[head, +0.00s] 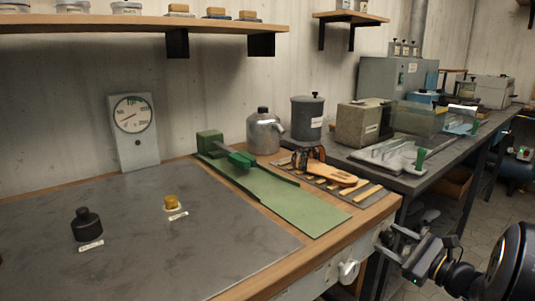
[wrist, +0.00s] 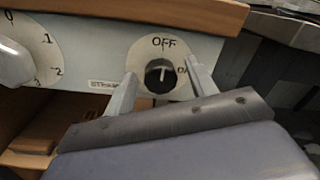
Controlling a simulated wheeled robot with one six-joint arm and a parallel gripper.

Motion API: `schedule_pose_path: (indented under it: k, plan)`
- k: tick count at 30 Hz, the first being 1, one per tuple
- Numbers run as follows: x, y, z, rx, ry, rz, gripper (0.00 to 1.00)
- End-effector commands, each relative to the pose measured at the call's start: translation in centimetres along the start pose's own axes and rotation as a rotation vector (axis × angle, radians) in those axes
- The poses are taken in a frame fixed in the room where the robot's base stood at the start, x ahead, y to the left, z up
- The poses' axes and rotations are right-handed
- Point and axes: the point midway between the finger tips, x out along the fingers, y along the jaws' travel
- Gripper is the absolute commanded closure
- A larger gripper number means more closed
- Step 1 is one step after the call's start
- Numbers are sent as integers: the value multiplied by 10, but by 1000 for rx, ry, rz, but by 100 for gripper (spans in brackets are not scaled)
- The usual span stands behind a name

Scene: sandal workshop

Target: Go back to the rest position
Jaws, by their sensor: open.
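My gripper (head: 392,243) is at the lower right of the head view, beside the front panel at the bench's right corner. In the wrist view my gripper (wrist: 162,74) is open, its two pale fingers on either side of a black rotary switch (wrist: 160,77). Whether the fingers touch the switch I cannot tell. The switch sits on a round label with OFF at the top and a partly hidden ON at the right. Its pale mark looks upright, towards OFF. Nothing is held between the fingers.
A white dial knob (wrist: 14,64) with a numbered scale is left of the switch. The wooden bench edge (wrist: 180,12) overhangs above. Open floor (head: 490,215) lies at the right.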

Motion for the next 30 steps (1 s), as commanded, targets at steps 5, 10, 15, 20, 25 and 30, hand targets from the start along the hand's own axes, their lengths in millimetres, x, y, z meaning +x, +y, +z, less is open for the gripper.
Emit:
schedule_pose_path:
  k: [5, 10, 15, 20, 25, 30]
  plan:
    - [0, -2, 4, 163, 7, -1, 46]
    - [0, -2, 4, 327, 13, -2, 46]
    - [0, -2, 4, 492, 19, -3, 46]
    - [0, -2, 3, 609, 24, -4, 46]
    - [-14, -2, 0, 603, 24, -7, 46]
    - [-17, -1, 0, 601, 23, -4, 46]
